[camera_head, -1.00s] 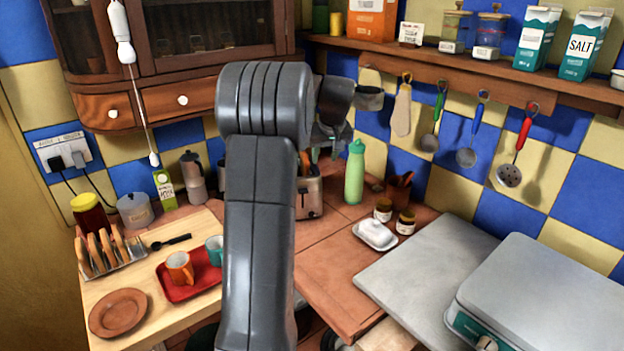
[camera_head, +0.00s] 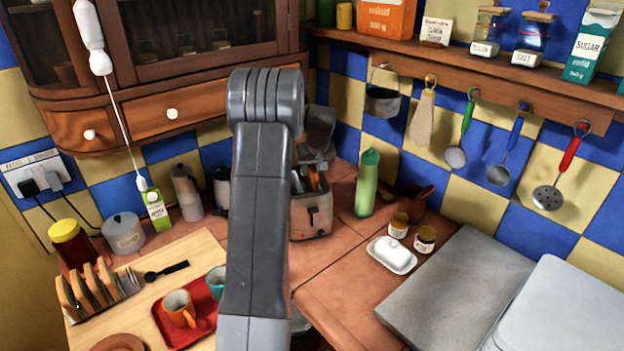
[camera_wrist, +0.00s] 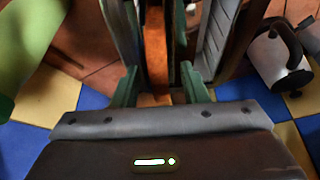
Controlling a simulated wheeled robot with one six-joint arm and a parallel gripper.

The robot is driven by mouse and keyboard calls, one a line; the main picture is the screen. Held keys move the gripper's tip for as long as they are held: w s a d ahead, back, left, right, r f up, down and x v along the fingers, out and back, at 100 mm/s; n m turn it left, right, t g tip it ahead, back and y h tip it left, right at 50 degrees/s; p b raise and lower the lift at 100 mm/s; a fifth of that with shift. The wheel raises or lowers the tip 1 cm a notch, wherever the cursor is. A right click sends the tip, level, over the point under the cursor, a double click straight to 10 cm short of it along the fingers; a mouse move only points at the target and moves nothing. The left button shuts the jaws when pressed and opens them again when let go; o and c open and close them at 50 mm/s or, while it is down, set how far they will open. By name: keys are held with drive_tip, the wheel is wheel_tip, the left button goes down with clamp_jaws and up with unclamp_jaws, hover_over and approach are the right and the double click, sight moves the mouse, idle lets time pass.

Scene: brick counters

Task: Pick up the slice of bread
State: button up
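A brown slice of bread (camera_wrist: 155,45) stands on edge in the wrist view, in a slot of the metal toaster (camera_head: 313,217). In the head view, brown bread (camera_head: 313,180) shows at the toaster's top, partly hidden by my arm. My gripper (camera_wrist: 160,84) is over the toaster, with its green fingers apart on either side of the slice. A gap seems to show between the fingers and the bread.
A green bottle (camera_head: 367,183) stands right of the toaster. A moka pot (camera_head: 187,192) stands to the left, below the wooden cabinet (camera_head: 215,110). A toast rack (camera_head: 98,290) and a red tray (camera_head: 180,325) are at left. A butter dish (camera_head: 391,255) and jars are at right.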

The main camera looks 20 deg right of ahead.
clamp_jaws()
